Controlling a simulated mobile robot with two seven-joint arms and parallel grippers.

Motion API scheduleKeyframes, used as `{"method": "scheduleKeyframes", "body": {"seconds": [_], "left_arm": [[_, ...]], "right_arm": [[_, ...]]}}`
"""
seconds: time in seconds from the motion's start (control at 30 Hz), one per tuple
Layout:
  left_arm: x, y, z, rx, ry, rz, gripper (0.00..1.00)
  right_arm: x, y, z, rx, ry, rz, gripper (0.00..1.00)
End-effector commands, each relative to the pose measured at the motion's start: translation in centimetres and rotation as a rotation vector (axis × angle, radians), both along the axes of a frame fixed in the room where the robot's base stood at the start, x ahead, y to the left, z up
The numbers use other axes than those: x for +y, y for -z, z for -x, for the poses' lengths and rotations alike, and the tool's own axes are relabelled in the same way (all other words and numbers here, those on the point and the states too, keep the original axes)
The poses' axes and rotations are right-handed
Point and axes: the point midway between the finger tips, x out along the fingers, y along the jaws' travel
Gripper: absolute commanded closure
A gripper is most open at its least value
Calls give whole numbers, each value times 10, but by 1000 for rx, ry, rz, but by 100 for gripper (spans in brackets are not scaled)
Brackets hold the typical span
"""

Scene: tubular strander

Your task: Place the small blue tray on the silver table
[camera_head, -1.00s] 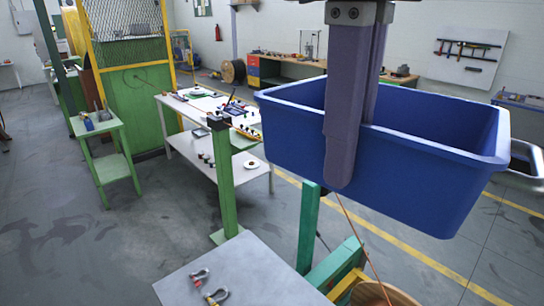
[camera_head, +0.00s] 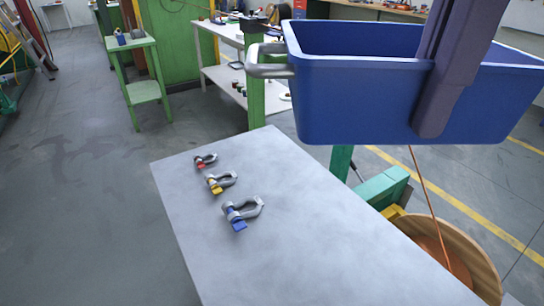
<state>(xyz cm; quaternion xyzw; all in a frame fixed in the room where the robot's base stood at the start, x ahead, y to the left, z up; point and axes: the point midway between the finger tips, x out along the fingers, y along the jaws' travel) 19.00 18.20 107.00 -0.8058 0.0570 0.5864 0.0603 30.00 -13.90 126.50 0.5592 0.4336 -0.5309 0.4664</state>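The blue tray (camera_head: 350,105) is a deep open bin with a silver bar handle (camera_head: 262,62) at its left end. It hangs at the upper right of the head view, in the air and apart from the table top. My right gripper (camera_head: 438,105) is shut on its near wall, with one dark finger outside; the other finger is mostly hidden. The silver table (camera_head: 310,225) is a flat grey top in the lower middle, below and in front of the tray. My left gripper is not in view.
Shackles with red (camera_head: 205,160), yellow (camera_head: 221,182) and blue (camera_head: 241,213) pins lie along the table's left side. The table's middle and right are clear. A wooden reel (camera_head: 460,250) and green machine frame (camera_head: 385,187) stand beside its right edge.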

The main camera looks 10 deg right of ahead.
Motion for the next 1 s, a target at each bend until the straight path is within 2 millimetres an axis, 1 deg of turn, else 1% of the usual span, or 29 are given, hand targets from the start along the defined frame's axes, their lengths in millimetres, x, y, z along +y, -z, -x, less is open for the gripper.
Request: {"method": "scheduleKeyframes", "body": {"seconds": [0.03,0.2,0.3,0.4,0.53,0.67,0.77,0.87,1.0], "left_arm": [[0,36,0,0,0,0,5],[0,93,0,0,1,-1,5],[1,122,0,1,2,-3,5],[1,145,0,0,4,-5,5],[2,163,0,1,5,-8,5],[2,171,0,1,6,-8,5],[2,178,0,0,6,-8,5],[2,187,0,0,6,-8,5],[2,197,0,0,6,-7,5]], "right_arm": [[1,36,-1,0,-49,-1,100],[6,92,-3,-1,-229,-1,100],[8,121,-5,-4,-329,0,100],[10,143,-6,-6,-412,-1,100],[12,161,-7,-6,-489,-1,100],[12,170,-7,-6,-530,0,100],[13,185,-7,-3,-540,-1,100],[12,209,-6,-1,-540,-2,100],[12,251,-6,-1,-539,0,100]]}}
